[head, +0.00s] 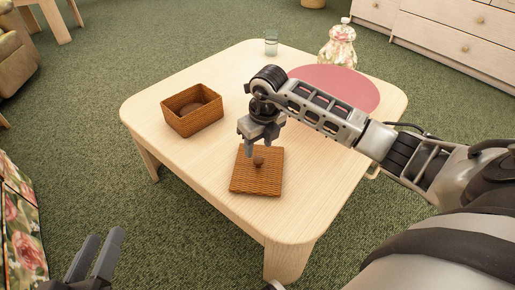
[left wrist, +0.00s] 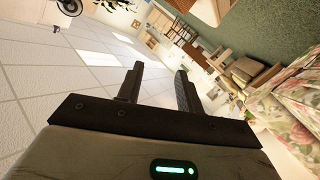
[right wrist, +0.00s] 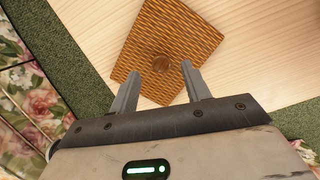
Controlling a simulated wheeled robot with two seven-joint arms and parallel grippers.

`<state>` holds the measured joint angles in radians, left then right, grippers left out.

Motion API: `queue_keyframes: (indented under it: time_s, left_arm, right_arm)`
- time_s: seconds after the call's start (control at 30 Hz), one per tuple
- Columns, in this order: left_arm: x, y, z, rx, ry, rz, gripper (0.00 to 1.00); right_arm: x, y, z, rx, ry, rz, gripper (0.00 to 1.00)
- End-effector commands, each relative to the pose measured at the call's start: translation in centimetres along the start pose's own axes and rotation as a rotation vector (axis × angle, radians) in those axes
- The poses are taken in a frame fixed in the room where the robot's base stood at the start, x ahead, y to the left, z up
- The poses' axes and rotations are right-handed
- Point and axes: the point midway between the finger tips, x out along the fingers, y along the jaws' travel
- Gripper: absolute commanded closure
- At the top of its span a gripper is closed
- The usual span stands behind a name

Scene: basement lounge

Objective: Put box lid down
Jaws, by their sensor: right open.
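The woven brown box lid (head: 257,178) lies flat on the light wooden table near its front edge, with a round knob on top. It also shows in the right wrist view (right wrist: 185,45). The woven box (head: 192,110) stands apart on the table to the left, open at the top, with something round and brown inside. My right gripper (head: 261,147) is open just above and behind the lid; in the right wrist view its fingers (right wrist: 160,92) point at the knob, with nothing between them. My left gripper (head: 98,257) is low at the left, open and empty, away from the table.
Floral upholstery (head: 22,225) is at the left. Drawers (head: 455,38) stand at the back right. The table between box and lid is clear.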

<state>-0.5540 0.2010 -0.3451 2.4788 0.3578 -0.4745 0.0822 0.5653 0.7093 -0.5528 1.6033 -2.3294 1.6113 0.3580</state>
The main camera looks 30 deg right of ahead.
Motion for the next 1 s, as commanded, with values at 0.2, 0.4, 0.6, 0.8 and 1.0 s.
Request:
queue_keyframes:
  time_s: [0.2,0.4,0.6,0.8,1.0]
  left_arm:
    - [-0.4,-0.5,0.7,0.060,-0.062,-0.046,0.64]
    - [-0.6,-1.0,1.3,0.099,-0.090,-0.063,0.64]
    - [-0.6,-1.2,1.5,0.109,-0.097,-0.068,0.64]
    - [-0.6,-1.2,1.5,0.107,-0.096,-0.068,0.64]
    - [-0.5,-1.1,1.3,0.100,-0.090,-0.068,0.64]
  right_arm:
    - [-5.0,-0.1,0.1,-0.002,-0.001,-0.002,0.53]
    - [-7.0,0.0,0.0,-0.001,0.000,-0.001,0.53]
    - [-7.3,0.0,0.0,0.000,0.001,-0.001,0.53]
    - [-7.2,0.0,0.0,0.000,0.001,-0.001,0.53]
    - [-7.3,0.0,0.0,0.000,0.001,-0.001,0.53]
